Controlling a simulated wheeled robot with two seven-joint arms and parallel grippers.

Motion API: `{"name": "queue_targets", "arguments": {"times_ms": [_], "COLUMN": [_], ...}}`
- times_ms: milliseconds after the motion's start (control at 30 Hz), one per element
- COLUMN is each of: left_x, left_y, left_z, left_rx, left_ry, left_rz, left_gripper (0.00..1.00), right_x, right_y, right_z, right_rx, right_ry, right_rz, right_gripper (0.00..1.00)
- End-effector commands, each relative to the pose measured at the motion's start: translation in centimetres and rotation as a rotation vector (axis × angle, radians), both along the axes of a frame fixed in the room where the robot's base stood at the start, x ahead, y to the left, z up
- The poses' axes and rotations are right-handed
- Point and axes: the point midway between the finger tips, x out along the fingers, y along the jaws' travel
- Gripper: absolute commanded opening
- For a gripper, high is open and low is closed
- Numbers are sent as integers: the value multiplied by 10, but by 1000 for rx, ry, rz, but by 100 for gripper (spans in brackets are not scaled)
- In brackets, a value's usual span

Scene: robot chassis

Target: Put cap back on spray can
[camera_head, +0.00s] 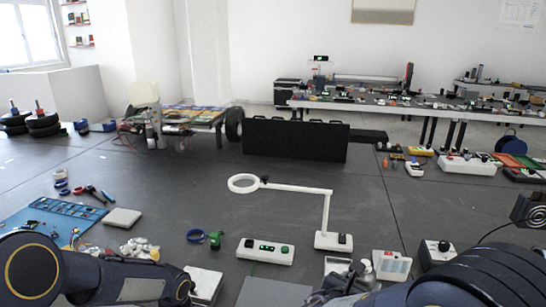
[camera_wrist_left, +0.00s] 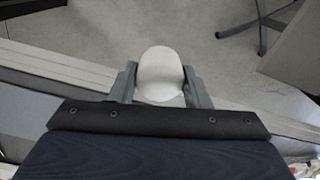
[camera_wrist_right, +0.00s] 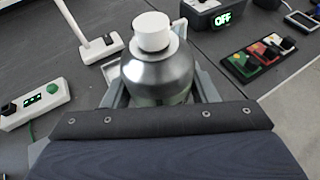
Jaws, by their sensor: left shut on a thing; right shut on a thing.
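My left gripper (camera_wrist_left: 160,88) is shut on the white rounded cap (camera_wrist_left: 161,74), with one grey finger on each side of it. In the head view my left arm comes in low at the left, and its fingers and the cap cannot be made out there. My right gripper (camera_wrist_right: 161,92) is shut around the silver spray can (camera_wrist_right: 157,72). The can has a white round nozzle piece (camera_wrist_right: 152,30) on top, and its lower part is hidden by the gripper. In the head view the can (camera_head: 364,273) shows only partly at the bottom, beside my right arm. Cap and can are apart.
A blue mat (camera_head: 35,222) with tools lies left.

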Motion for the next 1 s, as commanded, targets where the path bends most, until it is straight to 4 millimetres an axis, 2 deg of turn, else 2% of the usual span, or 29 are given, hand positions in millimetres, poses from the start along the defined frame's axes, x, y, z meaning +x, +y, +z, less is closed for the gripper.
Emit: {"name": "queue_targets", "arguments": {"times_ms": [100,200,400,867,1000], "left_x": [0,0,0,0,0], "left_y": [0,0,0,0,0], "left_z": [0,0,0,0,0], "left_rx": [0,0,0,0,0], "left_ry": [0,-1,-1,0,-1], "left_rz": [-1,-1,-1,0,0], "left_gripper": [22,22,22,22,22], "right_x": [18,26,32,32,27], "right_y": [0,5,11,15,29], "right_z": [-8,-15,-24,-25,-22], "right_rx": [2,1,1,0,3], "right_ry": [4,4,1,-3,-3], "right_rz": [149,254,379,414,462], "right_gripper": [12,12,12,12,12]}}
